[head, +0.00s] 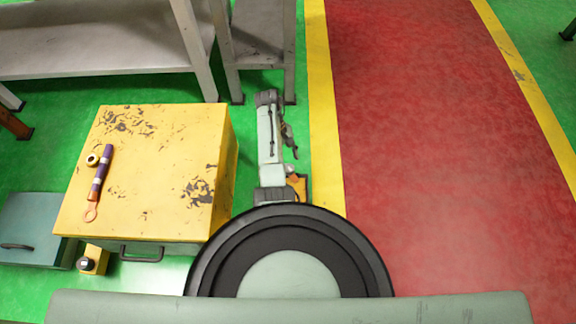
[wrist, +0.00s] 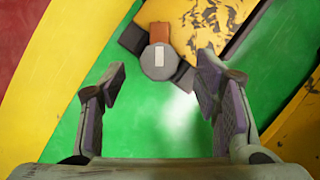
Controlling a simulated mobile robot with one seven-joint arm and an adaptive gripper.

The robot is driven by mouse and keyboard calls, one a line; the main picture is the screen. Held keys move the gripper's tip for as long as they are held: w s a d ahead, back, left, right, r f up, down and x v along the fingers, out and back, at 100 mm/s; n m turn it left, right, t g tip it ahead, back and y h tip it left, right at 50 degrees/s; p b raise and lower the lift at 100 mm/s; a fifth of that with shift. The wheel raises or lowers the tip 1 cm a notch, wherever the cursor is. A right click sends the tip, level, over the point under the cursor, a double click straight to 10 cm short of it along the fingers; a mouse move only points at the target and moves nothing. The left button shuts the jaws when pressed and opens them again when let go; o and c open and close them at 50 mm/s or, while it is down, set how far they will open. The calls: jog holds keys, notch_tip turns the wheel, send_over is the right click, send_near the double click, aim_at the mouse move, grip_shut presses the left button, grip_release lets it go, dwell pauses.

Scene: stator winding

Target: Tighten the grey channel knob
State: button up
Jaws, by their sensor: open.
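In the wrist view a round grey knob (wrist: 157,65) with a pale rectangular mark faces the camera, on or in front of an orange part (wrist: 160,36) with dark blocks beside it. In the head view an orange part (head: 298,187) shows close to my base, beside my arm; the knob cannot be made out there. My gripper (wrist: 162,78) is open and empty. The knob shows between its fingertips, beyond them; I cannot tell the exact gap. In the head view my gripper (head: 291,148) is small and partly hidden by the arm.
A scuffed yellow box (head: 150,170) stands left of my arm, with a purple-handled tool (head: 102,172) and a yellow ring (head: 92,160) on top. A yellow block with a dark knob (head: 87,264) and a teal case (head: 35,225) are nearby. Grey benches (head: 100,45) stand behind; red floor (head: 430,120) is clear.

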aim_at(289, 168)
jog(key=shift+x, duration=1.6)
jog(key=c, duration=1.2)
jog(key=shift+o, duration=0.2)
jog(key=shift+w+m+g+y, duration=0.15)
jog(key=shift+m+y, duration=0.4)
jog(key=shift+m, duration=0.9)
jog(key=shift+m+g+y, duration=0.25)
jog(key=shift+m+y, duration=0.3)
jog(key=shift+m, duration=0.9)
jog(key=o, duration=1.2)
jog(key=shift+d, duration=0.1)
jog(key=shift+c, duration=0.2)
